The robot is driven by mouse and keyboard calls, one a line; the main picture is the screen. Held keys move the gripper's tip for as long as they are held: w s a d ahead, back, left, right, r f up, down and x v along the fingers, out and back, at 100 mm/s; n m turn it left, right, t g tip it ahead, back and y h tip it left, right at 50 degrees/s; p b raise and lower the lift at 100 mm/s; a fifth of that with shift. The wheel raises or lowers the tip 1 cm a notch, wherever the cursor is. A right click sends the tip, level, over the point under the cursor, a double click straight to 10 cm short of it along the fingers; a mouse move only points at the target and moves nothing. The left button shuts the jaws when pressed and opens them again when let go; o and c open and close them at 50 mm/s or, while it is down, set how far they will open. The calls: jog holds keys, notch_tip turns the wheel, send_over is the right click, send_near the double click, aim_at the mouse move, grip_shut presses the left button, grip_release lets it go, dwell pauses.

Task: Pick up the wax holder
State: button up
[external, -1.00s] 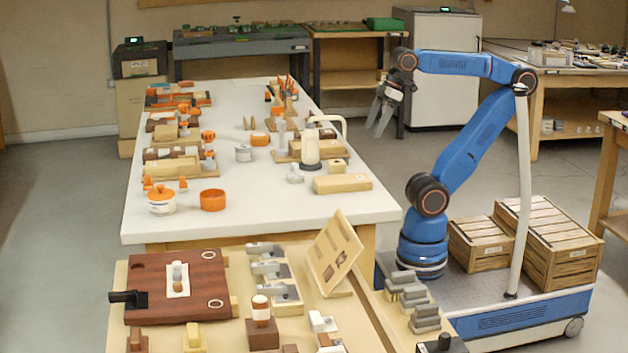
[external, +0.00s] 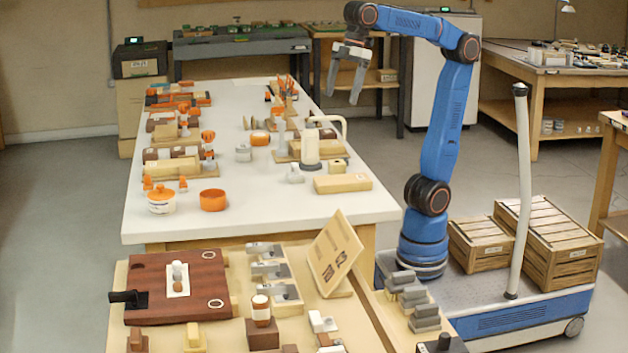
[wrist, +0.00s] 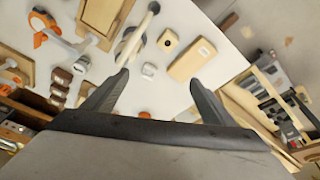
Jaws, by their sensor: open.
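No object is clearly marked as the wax holder, and I cannot tell which one it is. On the white bench (external: 235,185), a small pale block with a dark spot on top (external: 337,166) sits behind a longer wooden block (external: 342,183). In the wrist view the small block (wrist: 168,40) and the long block (wrist: 192,60) lie beyond my fingertips. A white-and-orange lidded pot (external: 161,203) and an orange cup (external: 212,200) stand at the near left. My gripper (external: 343,98) is open and empty, high above the bench's right side; its fingers also show in the wrist view (wrist: 159,78).
A white kettle-like vessel with a handle (external: 310,150) stands near the blocks. A small grey-white fitting (external: 295,174) is beside it. A nearer wooden bench holds a brown board (external: 180,285) and an upright sign (external: 335,252). The white bench's middle strip is mostly clear.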

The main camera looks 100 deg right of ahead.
jog(key=w+a+r+n+g, duration=0.1)
jog(key=w+a+n, duration=0.15)
jog(key=a, duration=0.55)
jog(key=w+a+n, duration=0.1)
jog(key=w+a, duration=0.3)
jog(key=a, duration=0.5)
jog(key=n+g+h, duration=0.1)
jog(key=n+g, duration=0.1)
jog(key=n, duration=0.7)
send_over(416, 288)
notch_tip(416, 288, down, 12)
notch_tip(416, 288, down, 28)
jog(key=shift+r, duration=0.2)
jog(key=c, duration=1.2)
